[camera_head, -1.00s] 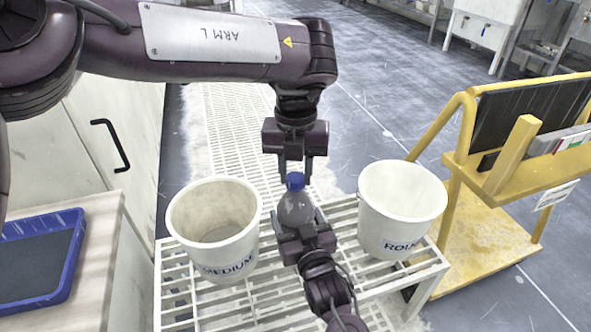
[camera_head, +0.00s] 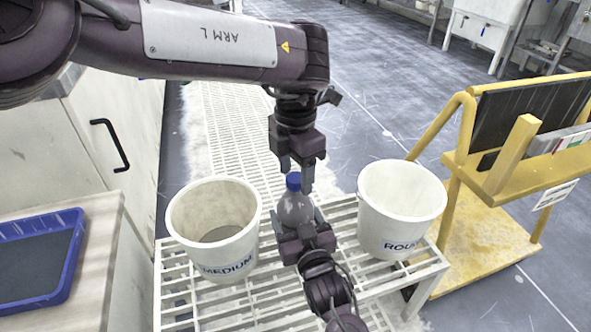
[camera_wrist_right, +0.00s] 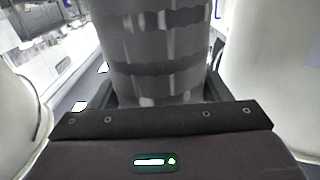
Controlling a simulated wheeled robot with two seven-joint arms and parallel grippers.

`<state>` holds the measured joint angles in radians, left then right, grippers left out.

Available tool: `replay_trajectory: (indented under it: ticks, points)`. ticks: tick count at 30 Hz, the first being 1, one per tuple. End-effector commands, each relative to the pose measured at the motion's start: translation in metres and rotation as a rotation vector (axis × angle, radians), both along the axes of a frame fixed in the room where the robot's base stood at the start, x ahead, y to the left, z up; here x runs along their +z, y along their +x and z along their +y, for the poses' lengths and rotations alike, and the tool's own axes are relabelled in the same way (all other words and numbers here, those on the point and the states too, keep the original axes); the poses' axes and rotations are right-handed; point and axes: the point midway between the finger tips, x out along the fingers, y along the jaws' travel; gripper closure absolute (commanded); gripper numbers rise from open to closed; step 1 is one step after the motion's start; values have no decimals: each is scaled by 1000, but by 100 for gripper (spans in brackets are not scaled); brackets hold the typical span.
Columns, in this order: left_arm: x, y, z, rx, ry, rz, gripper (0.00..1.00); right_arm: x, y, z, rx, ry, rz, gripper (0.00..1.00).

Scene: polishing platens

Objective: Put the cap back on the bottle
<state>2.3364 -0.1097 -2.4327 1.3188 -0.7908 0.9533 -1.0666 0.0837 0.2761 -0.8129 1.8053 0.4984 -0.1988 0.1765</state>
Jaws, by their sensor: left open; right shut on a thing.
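The bottle (camera_head: 295,211) is translucent grey and stands upright between the two buckets in the head view. Its blue cap (camera_head: 293,181) sits on its top; I cannot tell whether it is tight. My right gripper (camera_head: 303,232) is shut around the bottle's body from the near side; the grey body also fills the middle of the right wrist view (camera_wrist_right: 155,50). My left gripper (camera_head: 297,172) points down at the cap, its fingers open and apart. It is empty, and the fingertips are around or just behind the cap; the exact gap cannot be told.
A white bucket marked MEDIUM (camera_head: 183,235) stands left of the bottle. Another white bucket (camera_head: 425,222) stands to its right. Both are on a white slatted rack (camera_head: 262,297). A yellow cart (camera_head: 480,240) is at right, a blue tray (camera_head: 72,270) at left.

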Motion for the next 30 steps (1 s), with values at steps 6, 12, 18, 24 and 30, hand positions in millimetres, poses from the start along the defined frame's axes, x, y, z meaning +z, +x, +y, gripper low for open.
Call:
replay_trajectory:
  ticks: [6, 12, 18, 24, 30]
  points:
    - [22, 1, 0, 1, 0, -5, 44, 0, 0, 0, 0, 0, 0, 94]
    - [66, 1, -1, 0, 0, -7, 44, 0, 0, 0, 0, 0, 1, 94]
    - [102, 1, 0, 1, 1, -4, 44, 0, 0, 0, 0, 0, 0, 94]
    - [119, 0, 0, -1, 0, -1, 44, 0, 0, 0, 0, 0, 0, 94]
    - [120, 0, 0, -1, 0, 0, 44, 0, 0, 0, 0, 0, 0, 94]
